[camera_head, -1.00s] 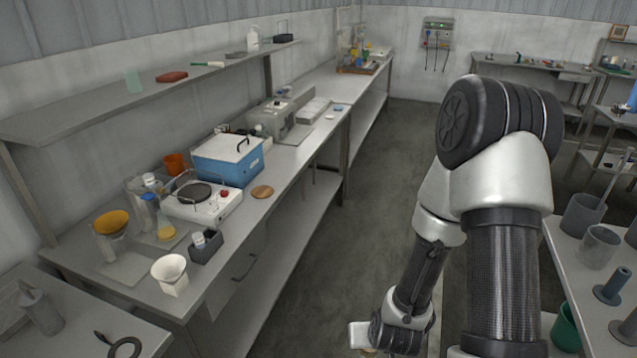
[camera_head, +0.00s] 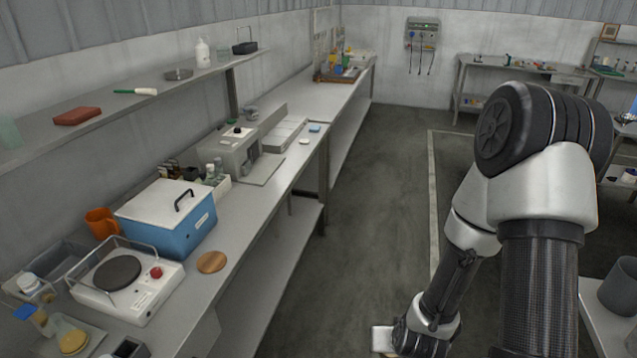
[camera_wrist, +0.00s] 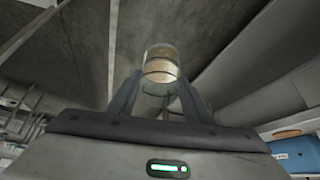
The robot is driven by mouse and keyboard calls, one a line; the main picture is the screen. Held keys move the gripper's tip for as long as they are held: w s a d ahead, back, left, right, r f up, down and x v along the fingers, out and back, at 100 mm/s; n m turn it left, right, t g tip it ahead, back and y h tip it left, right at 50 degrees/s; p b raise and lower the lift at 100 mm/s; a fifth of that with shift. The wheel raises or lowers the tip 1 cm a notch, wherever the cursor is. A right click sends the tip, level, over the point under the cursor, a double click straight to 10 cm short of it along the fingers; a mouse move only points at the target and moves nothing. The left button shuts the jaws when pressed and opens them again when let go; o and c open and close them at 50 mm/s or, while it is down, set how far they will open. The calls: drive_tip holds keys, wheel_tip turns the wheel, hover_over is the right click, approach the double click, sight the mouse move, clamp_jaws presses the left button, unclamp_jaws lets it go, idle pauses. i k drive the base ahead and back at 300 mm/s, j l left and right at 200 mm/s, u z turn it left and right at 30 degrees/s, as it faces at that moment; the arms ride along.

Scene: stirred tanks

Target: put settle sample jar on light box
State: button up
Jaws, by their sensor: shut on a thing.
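The sample jar (camera_wrist: 161,70) is a clear cylinder with a tan layer inside. In the wrist view it stands between the two dark fingers of my gripper (camera_wrist: 160,88), which is shut on it. In the head view my arm reaches down over the floor aisle, and the jar cannot be made out there. A flat pale panel (camera_head: 284,134) lies on the left bench beyond the grey instrument. It may be the light box, but I cannot tell for sure. My gripper is well apart from it, to the right and nearer the camera.
The left bench holds a hot plate (camera_head: 125,285), a blue box with a white lid (camera_head: 170,215), a cork disc (camera_head: 211,262) and a grey instrument (camera_head: 240,152). A shelf (camera_head: 120,110) overhangs the bench. The floor aisle (camera_head: 370,200) is clear.

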sight(268, 162)
drive_tip(key=i+l+u, duration=0.2)
drive_tip(key=i+u, duration=0.3)
drive_tip(key=i+l+u, duration=0.25)
drive_tip(key=u, duration=0.2)
drive_tip(key=i+l+u, duration=0.25)
drive_tip(key=l+u, duration=0.25)
drive_tip(key=i+l+u, duration=0.2)
drive_tip(key=l+u, duration=0.25)
drive_tip(key=i+l+u, duration=0.1)
drive_tip(key=l+u, duration=0.4)
drive_tip(key=l, duration=0.2)
drive_tip(key=l+u, duration=0.45)
drive_tip(key=l, duration=0.45)
drive_tip(key=k+j, duration=0.05)
